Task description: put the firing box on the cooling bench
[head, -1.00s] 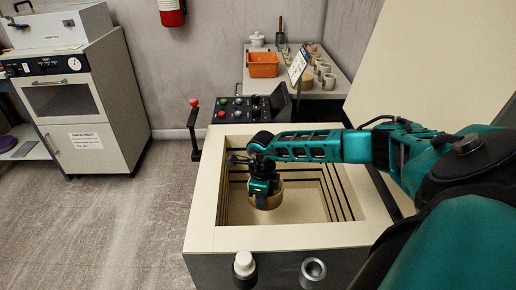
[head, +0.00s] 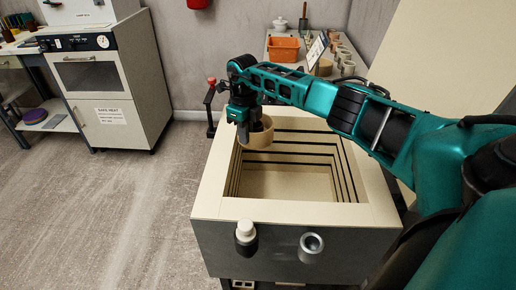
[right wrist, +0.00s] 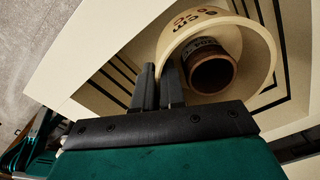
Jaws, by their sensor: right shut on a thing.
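The firing box (head: 258,139) is a round, beige, open-topped tub. My right gripper (head: 243,136) is shut on its wall and holds it over the far left part of the open kiln (head: 210,195). In the right wrist view, the firing box (right wrist: 268,58) has dark lettering on its rim and a small brown pot (right wrist: 213,72) inside; the gripper fingers (right wrist: 159,88) are at its wall. A bench (head: 284,60) at the back wall, probably the cooling bench, carries pots and a sign. My arm hides part of it. My left gripper is not in view.
An orange bin (head: 283,49), a white lidded pot (head: 280,24) and several cups (head: 343,56) occupy the bench. A lever with a red knob (head: 211,82) stands behind the kiln. A white oven cabinet (head: 108,85) is at left. The floor between is clear.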

